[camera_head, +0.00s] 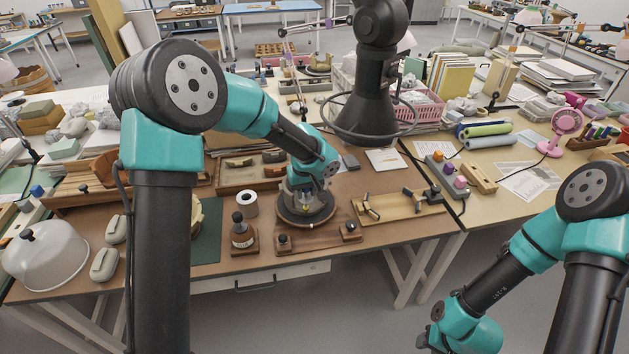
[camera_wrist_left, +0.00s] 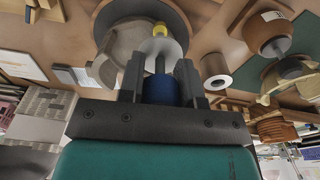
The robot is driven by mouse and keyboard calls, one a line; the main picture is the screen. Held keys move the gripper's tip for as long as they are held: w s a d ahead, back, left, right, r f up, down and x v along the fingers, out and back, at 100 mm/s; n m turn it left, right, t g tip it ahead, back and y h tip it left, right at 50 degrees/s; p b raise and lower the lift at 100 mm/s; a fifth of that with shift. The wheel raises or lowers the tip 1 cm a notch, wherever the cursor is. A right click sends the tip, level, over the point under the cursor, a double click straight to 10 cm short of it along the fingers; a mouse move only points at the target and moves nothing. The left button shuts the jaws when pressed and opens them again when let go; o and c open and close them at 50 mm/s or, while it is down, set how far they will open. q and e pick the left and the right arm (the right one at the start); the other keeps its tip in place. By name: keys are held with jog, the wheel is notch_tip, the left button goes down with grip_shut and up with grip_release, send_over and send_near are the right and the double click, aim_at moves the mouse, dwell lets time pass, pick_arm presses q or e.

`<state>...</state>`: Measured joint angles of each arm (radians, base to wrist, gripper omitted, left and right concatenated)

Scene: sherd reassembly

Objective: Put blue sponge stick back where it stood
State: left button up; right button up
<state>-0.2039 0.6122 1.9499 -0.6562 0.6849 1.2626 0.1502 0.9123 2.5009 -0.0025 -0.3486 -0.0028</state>
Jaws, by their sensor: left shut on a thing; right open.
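My left gripper (camera_wrist_left: 158,72) is shut on the blue sponge stick (camera_wrist_left: 160,90). In the left wrist view its blue part sits between the fingers, and a thin shaft runs to a yellow end (camera_wrist_left: 160,31). In the head view the left gripper (camera_head: 304,198) points down over the round dark turntable (camera_head: 290,220); the stick is mostly hidden there. A pale curved clay piece (camera_wrist_left: 108,68) shows beside the stick in the wrist view. I cannot tell whether stick and clay touch. My right arm is at the lower right of the head view; its fingertips are out of frame.
A brown bottle on a wooden stand (camera_head: 242,236) and a white roll (camera_head: 245,203) stand left of the turntable. A wooden clamp board (camera_head: 400,206) lies to its right. A grey block with coloured knobs (camera_head: 446,178) stands farther right. A clear dome (camera_head: 45,253) is at far left.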

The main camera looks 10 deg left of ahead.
pick_arm(q)
jog(key=w+a+n, duration=0.2)
jog(key=a+n, duration=0.2)
jog(key=a, duration=0.7)
jog(key=w+a+r+n+g, duration=0.1)
jog(key=a+n, duration=0.4)
jog(key=a, duration=0.7)
jog(key=shift+w+r, duration=0.15)
jog(key=shift+w, duration=0.2)
jog(key=shift+d+f, duration=0.1)
jog(key=shift+f, duration=0.1)
notch_tip(320, 180, down, 9)
dwell(0.7)
jog(key=shift+f, duration=0.25)
dwell(1.5)
jog(key=o, duration=0.8)
jog(key=shift+r, duration=0.1)
